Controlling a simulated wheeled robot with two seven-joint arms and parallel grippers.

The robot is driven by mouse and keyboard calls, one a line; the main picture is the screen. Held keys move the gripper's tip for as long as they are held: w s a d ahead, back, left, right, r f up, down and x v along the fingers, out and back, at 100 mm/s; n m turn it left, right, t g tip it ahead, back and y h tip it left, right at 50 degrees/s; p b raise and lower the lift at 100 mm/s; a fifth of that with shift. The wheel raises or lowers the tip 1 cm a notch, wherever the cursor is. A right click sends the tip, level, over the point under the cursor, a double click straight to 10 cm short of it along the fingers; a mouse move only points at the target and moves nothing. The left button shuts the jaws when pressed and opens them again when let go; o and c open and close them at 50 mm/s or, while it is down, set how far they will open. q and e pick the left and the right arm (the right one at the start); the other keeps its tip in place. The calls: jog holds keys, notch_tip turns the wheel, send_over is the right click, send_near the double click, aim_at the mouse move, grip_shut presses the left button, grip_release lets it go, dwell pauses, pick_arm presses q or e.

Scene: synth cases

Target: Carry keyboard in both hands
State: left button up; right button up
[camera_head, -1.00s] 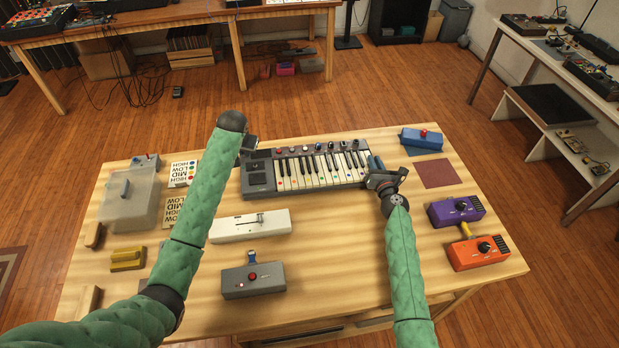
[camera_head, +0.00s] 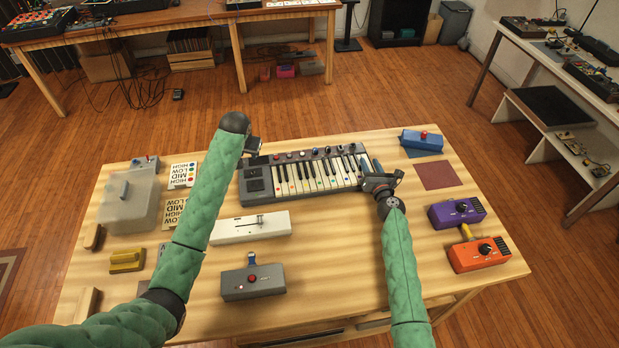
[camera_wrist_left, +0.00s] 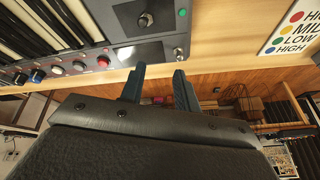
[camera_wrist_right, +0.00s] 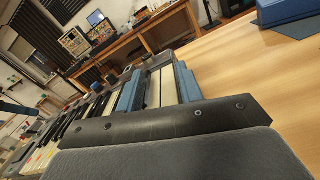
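The keyboard (camera_head: 262,181) is dark grey with white and black keys and coloured knobs. It lies near the back middle of the table and shows in the left wrist view (camera_wrist_left: 58,48) and right wrist view (camera_wrist_right: 70,130). My left gripper (camera_head: 255,146), mostly behind my arm, is at its back left corner. In the left wrist view its blue fingers (camera_wrist_left: 159,72) are apart, with floor visible between them. My right gripper (camera_head: 372,165) is at its right end. In the right wrist view its fingers (camera_wrist_right: 155,78) are apart, with white keys visible between them; contact is unclear.
The wooden table (camera_head: 330,240) also holds a white slider box (camera_head: 250,229), a grey button box (camera_head: 252,283), a blue box (camera_head: 422,139), a purple box (camera_head: 456,212) and an orange box (camera_head: 478,255).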

pick_arm(q)
jog(key=v, duration=1.1)
pick_arm(e)
jog(key=v, duration=1.2)
pick_arm(q)
jog(key=shift+d, duration=0.1)
